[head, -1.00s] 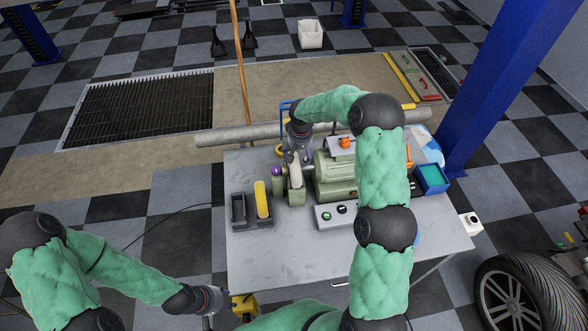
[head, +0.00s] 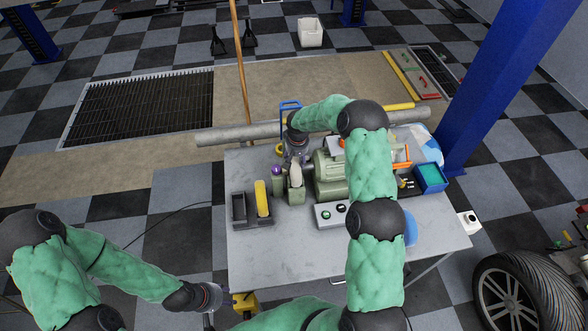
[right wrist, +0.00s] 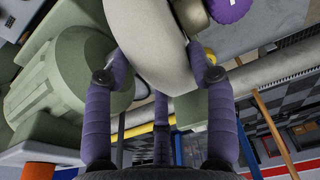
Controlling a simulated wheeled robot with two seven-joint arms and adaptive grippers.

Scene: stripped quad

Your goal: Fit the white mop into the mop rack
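The white mop (head: 296,175) is a pale rounded body above a green box-like holder (head: 297,194) on the bench. My right gripper (head: 294,157) is over it. In the right wrist view the mop (right wrist: 150,40) lies between the fingers (right wrist: 160,68), which appear to press on both sides. A purple-topped mop (head: 276,171) is just left of it. Its purple top also shows in the right wrist view (right wrist: 230,9). How deep the white mop sits in the holder is hidden. My left gripper (head: 209,318) is low at the bench's front left, its fingers mostly out of frame.
A dark two-slot tray (head: 239,210) holds a yellow bar (head: 262,198) in its right slot. A green motor (head: 329,175) stands right of the mop, with a switch box (head: 332,214) in front. A blue bin (head: 431,178) is at right. The bench front (head: 275,260) is clear.

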